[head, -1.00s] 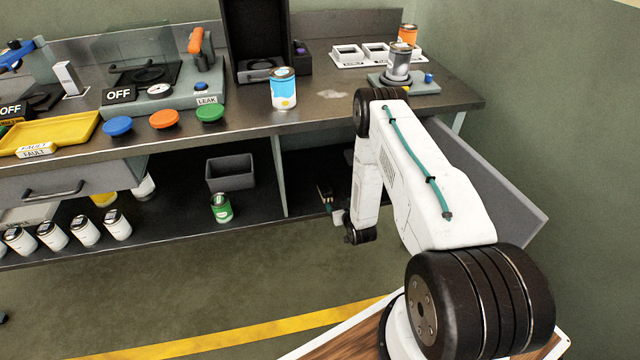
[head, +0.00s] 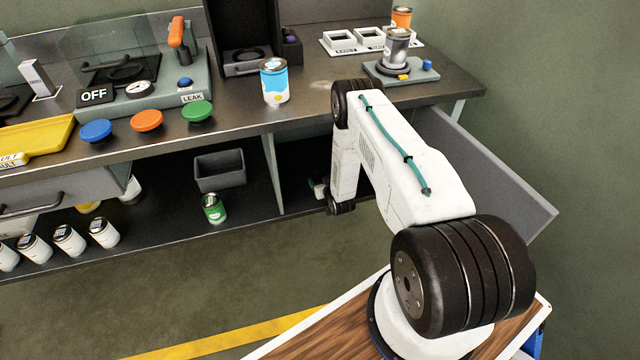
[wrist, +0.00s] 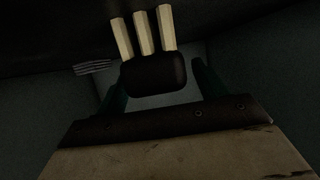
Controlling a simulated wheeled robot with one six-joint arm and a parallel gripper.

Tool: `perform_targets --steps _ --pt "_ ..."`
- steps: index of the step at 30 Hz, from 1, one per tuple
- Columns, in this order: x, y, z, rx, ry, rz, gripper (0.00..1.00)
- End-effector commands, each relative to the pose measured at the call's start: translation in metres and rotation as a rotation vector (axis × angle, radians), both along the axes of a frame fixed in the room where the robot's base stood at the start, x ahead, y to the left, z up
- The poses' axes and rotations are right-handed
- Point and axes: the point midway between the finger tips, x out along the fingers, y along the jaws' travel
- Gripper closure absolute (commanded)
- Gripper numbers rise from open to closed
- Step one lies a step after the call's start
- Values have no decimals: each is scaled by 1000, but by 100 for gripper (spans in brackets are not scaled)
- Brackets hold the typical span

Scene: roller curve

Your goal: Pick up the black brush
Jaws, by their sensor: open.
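In the wrist view, a dark rounded block (wrist: 153,76) with several pale wooden sticks rising from it sits between the fingers of my gripper (wrist: 158,82). I cannot tell whether this is the black brush or a holder for brushes. The green fingers stand apart on either side of the block, open, with no clear grip on it. In the head view my arm reaches into the dark right bay under the bench. The gripper is mostly hidden there, and no brush can be made out.
A grey comb-like piece (wrist: 95,67) lies left of the block. In the head view, an open grey drawer (head: 485,180) stands right of my arm. A grey bin (head: 219,172) and a green can (head: 213,208) stand on the lower shelf. A blue-and-white can (head: 274,82) stands on the bench (head: 330,105).

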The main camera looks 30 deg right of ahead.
Motion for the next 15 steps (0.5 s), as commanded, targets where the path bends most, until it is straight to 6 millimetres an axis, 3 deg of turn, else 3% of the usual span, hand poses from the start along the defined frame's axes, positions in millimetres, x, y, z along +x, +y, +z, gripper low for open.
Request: perform_targets --steps 10,15 --pt "10 0 -4 0 0 3 29" --pt "10 0 -4 0 0 2 76"
